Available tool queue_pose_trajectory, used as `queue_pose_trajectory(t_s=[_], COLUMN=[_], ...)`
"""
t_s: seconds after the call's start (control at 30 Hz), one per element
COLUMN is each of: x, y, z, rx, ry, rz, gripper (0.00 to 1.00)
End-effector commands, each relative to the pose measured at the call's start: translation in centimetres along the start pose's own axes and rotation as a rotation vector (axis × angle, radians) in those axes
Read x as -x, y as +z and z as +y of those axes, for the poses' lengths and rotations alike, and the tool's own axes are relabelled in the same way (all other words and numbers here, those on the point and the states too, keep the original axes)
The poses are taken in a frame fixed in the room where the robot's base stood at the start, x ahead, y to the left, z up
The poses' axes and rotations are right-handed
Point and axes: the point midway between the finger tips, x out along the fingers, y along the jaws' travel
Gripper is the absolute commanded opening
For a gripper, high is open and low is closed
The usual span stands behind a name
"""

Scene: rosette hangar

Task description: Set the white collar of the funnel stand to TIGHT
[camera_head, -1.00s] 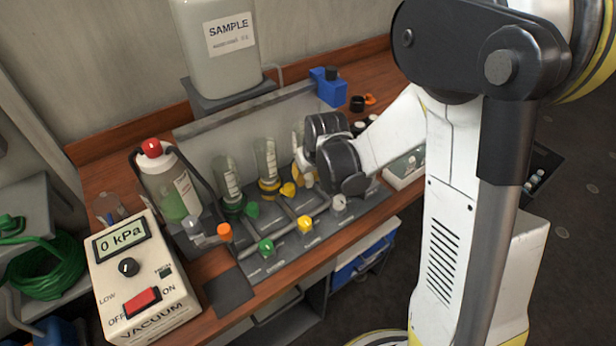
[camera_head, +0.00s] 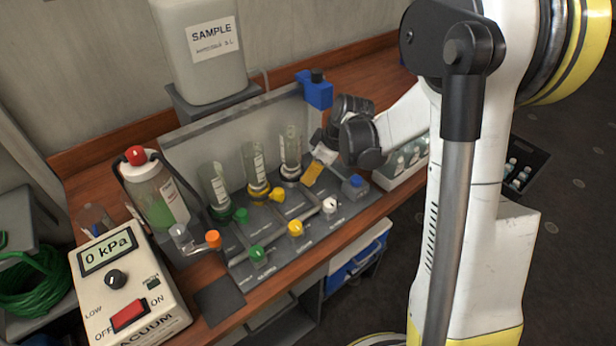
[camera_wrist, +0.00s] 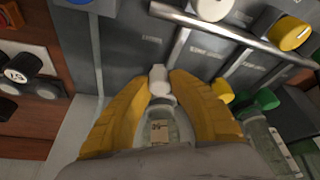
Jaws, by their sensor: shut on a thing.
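The funnel stand with the white collar (camera_head: 289,172) is the right-hand one of three clear funnels on the grey panel. My gripper (camera_head: 309,181) is low beside it on its right, its yellow fingers tilted down to the collar. In the wrist view the yellow fingertips (camera_wrist: 160,78) close on the white knob-like part of the collar (camera_wrist: 158,84). The clear funnel (camera_wrist: 160,122) with a small label shows between the fingers. The fingers hide the sides of the collar. I cannot read any TIGHT mark.
Funnels with a yellow collar (camera_head: 258,188) and a green collar (camera_head: 221,211) stand to the left. Valve knobs, including a white one (camera_head: 330,204) and a blue one (camera_head: 355,186), sit in front. A vacuum box (camera_head: 130,285) is at front left. A bottle tray (camera_head: 397,172) stands right.

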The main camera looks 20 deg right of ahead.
Motion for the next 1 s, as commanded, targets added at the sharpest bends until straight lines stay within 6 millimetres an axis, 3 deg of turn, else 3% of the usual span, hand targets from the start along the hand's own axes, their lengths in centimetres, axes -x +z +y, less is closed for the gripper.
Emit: queue_pose_trajectory(t_s=[0.73,0.77,0.8,1.0], x=[-0.05,-0.05,-0.05,-0.03], y=[-0.11,-0.11,-0.11,-0.04], z=[0.64,0.64,0.64,0.62], rx=[0.091,0.091,0.091,0.09], ry=[-0.036,-0.036,-0.036,-0.037], rz=[0.005,0.005,0.005,0.004], gripper=[0.0,0.29,0.35,0.35])
